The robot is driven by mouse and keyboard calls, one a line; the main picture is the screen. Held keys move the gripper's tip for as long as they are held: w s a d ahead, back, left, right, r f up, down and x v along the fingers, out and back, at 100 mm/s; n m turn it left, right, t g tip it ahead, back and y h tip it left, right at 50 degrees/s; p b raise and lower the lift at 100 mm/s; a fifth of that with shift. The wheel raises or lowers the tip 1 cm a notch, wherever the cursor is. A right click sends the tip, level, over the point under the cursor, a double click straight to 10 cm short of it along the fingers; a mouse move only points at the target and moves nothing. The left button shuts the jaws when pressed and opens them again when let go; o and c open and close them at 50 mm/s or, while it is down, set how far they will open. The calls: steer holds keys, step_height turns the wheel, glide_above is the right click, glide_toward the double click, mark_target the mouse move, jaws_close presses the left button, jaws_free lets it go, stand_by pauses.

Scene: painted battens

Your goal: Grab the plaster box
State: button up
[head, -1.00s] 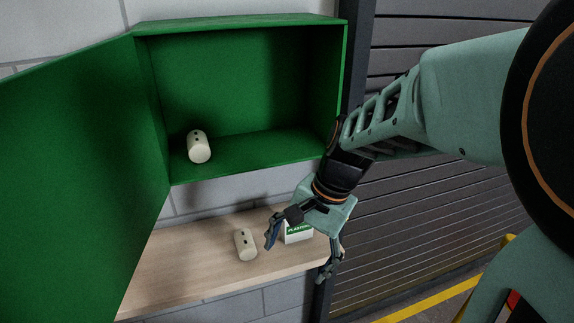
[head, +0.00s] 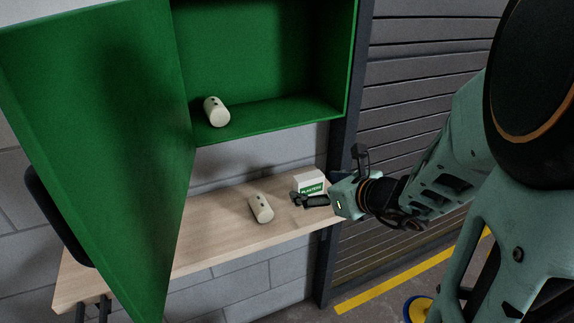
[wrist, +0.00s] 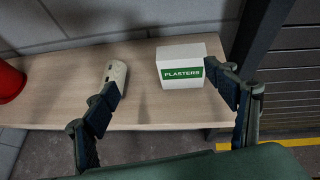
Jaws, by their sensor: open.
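The plaster box (head: 308,182) is white with a green "PLASTERS" label. It stands upright on the wooden shelf near its right end. In the wrist view the box (wrist: 178,68) is ahead of the fingers, nearer the right one. My gripper (head: 327,175) is open and empty, just in front of the box in the head view. In the wrist view my gripper (wrist: 168,82) has its two fingers spread wide. One finger overlaps the box's lower edge in the head view; I cannot tell whether they touch.
A red object (wrist: 10,82) shows at the wrist view's left edge.

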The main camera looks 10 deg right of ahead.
mark_target(312, 183)
steer(key=shift+w+a+f+m+t+h+b, duration=0.15)
steer(key=shift+w+f+m, duration=0.25)
steer(key=shift+w+f, duration=0.85)
steer(key=shift+w+d+f+m+t+h+b, duration=0.1)
steer(key=shift+w+f+m+h+b, duration=0.45)
steer(key=shift+w, duration=1.2)
steer(key=shift+w+a+f+m+t+y+p, duration=0.1)
steer(key=shift+w+f+m+y, duration=0.15)
steer(key=shift+w+f, duration=1.05)
steer(key=shift+w+r, duration=0.2)
steer(key=shift+r, duration=0.05)
steer(key=shift+c, duration=0.4)
steer(key=c, duration=1.1)
